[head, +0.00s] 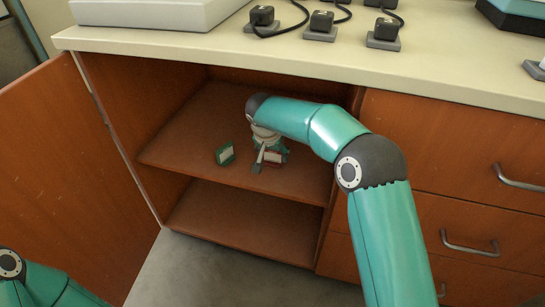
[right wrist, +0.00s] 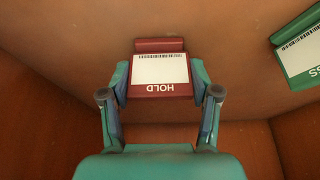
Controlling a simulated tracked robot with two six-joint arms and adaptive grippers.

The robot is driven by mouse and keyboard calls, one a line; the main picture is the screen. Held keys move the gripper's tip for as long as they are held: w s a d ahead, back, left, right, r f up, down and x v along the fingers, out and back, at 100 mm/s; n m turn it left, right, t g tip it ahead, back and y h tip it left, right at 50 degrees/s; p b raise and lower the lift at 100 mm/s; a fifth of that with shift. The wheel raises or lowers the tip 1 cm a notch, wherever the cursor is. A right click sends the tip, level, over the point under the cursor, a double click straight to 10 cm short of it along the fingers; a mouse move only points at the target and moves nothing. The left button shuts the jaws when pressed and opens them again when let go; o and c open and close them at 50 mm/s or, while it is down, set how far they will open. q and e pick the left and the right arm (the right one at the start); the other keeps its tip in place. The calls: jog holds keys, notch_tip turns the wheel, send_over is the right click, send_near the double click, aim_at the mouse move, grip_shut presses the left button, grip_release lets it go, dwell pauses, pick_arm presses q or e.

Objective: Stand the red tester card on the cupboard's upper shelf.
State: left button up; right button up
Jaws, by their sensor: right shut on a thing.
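The red tester card (right wrist: 160,90) has a white label with a barcode and the word HOLD. In the right wrist view my right gripper (right wrist: 160,78) is shut on it, one finger at each side. In the head view the right gripper (head: 268,155) is inside the open cupboard, over the upper shelf (head: 200,135). The card (head: 276,157) shows only in part there, behind the gripper. I cannot tell whether it touches the shelf. My left gripper is out of view; only part of that arm shows at the bottom left.
A green card (head: 226,154) stands on the upper shelf left of the right gripper; it also shows in the right wrist view (right wrist: 300,50). The cupboard door (head: 75,180) is open at the left. Drawers (head: 470,190) are at the right. Several black plugs (head: 320,22) stand on the countertop.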

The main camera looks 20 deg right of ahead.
jog(key=shift+f, duration=0.2)
jog(key=o, duration=1)
jog(key=shift+r, duration=0.1)
